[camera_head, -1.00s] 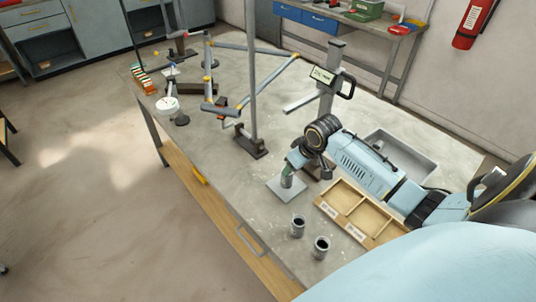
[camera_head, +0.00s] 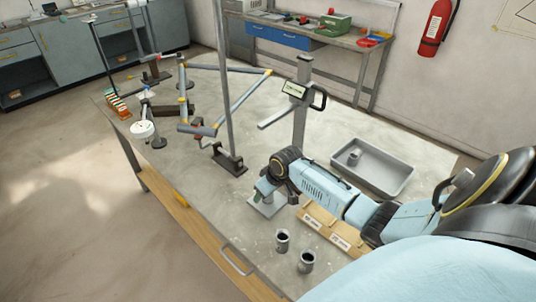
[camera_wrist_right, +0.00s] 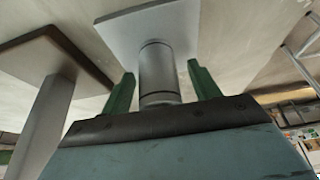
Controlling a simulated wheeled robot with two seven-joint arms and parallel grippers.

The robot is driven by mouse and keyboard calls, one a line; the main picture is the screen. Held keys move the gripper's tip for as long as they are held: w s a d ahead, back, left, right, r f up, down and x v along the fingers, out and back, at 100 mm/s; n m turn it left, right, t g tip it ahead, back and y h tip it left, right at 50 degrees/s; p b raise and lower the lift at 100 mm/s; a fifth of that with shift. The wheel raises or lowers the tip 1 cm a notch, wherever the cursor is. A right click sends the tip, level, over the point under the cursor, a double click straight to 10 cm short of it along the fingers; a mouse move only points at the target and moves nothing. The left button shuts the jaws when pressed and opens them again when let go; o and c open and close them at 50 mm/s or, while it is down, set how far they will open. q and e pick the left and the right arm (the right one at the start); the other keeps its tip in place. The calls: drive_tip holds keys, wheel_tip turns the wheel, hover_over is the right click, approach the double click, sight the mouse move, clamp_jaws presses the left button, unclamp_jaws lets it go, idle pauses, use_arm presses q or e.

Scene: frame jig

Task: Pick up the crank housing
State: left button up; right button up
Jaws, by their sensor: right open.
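A grey metal cylinder with a dark ring (camera_wrist_right: 158,68), which I take to be the crank housing, stands upright on a square grey plate (camera_wrist_right: 186,22) in the right wrist view. My right gripper (camera_wrist_right: 161,88) is open, with one green finger on each side of the cylinder. I cannot tell whether the fingers touch it. In the head view the gripper (camera_head: 264,195) is low over the plate (camera_head: 277,208) and hides most of the cylinder. My left gripper is not in view.
Two dark-mouthed cups (camera_head: 282,240) (camera_head: 306,262) stand near the front edge. A wooden compartment box (camera_head: 326,232) lies partly under my right arm. A grey tray (camera_head: 397,185) holds a small cylinder (camera_head: 354,157). A post stand (camera_head: 301,110) and a tube frame (camera_head: 228,110) rise behind.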

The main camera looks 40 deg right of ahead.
drive_tip(key=c, duration=1.2)
